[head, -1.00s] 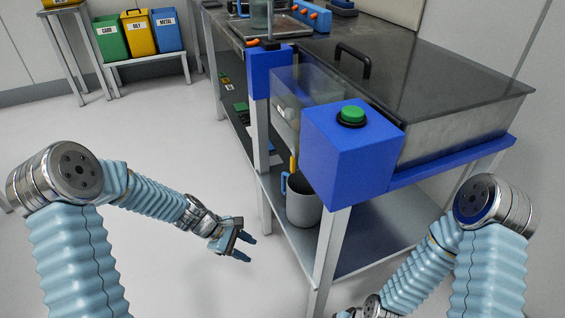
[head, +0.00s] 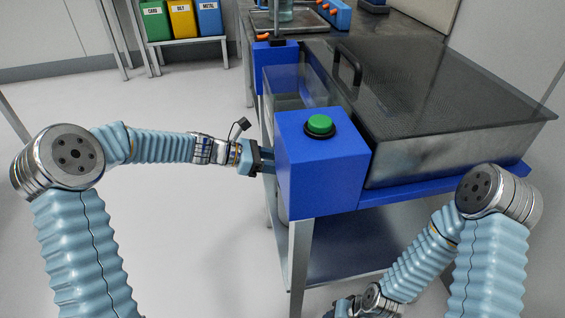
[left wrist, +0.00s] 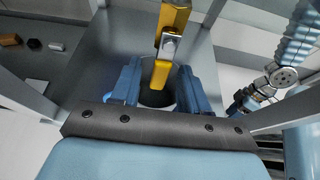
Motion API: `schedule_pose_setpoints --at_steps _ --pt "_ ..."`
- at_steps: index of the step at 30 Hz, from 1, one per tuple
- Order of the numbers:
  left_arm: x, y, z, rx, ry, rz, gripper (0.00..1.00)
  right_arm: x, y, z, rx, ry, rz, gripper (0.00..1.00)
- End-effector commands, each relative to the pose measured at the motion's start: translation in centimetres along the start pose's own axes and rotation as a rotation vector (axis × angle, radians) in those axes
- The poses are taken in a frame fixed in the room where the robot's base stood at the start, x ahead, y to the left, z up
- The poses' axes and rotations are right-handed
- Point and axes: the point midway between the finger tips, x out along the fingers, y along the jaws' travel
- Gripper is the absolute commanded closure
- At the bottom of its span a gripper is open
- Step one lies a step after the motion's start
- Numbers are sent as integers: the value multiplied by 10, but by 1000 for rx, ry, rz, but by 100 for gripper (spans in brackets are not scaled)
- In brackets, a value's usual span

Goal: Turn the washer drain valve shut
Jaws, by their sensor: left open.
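The washer is the tank with a dark lid (head: 440,85) and a blue box at its front corner. The yellow drain valve handle (left wrist: 160,76) hangs down in the left wrist view, with a silver piece at its top. My left gripper (left wrist: 160,98) is open, with one blue finger on each side of the handle's lower end; I cannot tell whether either touches it. In the head view my left gripper (head: 262,160) reaches behind the blue box, which hides its fingertips and the valve. My right gripper (head: 345,307) is low at the bottom edge, its fingers unclear.
The blue box (head: 322,165) with a green button (head: 320,124) stands close to my left gripper. A grey container (left wrist: 155,97) is below the valve. A table leg (head: 299,262) and lower shelf (head: 350,245) are nearby. Floor to the left is clear.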

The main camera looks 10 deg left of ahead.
Motion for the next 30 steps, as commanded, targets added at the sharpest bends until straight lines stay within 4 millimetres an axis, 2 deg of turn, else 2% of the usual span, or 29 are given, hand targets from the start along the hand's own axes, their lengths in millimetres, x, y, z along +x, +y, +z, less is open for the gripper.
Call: schedule_pose_setpoints --at_steps 3,6,14,23,30 --pt "13 0 0 1 0 -1 55 0 0 0 0 0 0 57" --pt "18 0 0 1 0 -1 55 0 0 0 0 0 0 57" --pt "19 0 0 1 1 0 55 0 0 0 0 0 0 57" --pt "19 0 0 1 1 0 100 0 0 0 0 0 0 57" --pt "19 0 0 1 1 0 100 0 0 0 0 0 0 57"
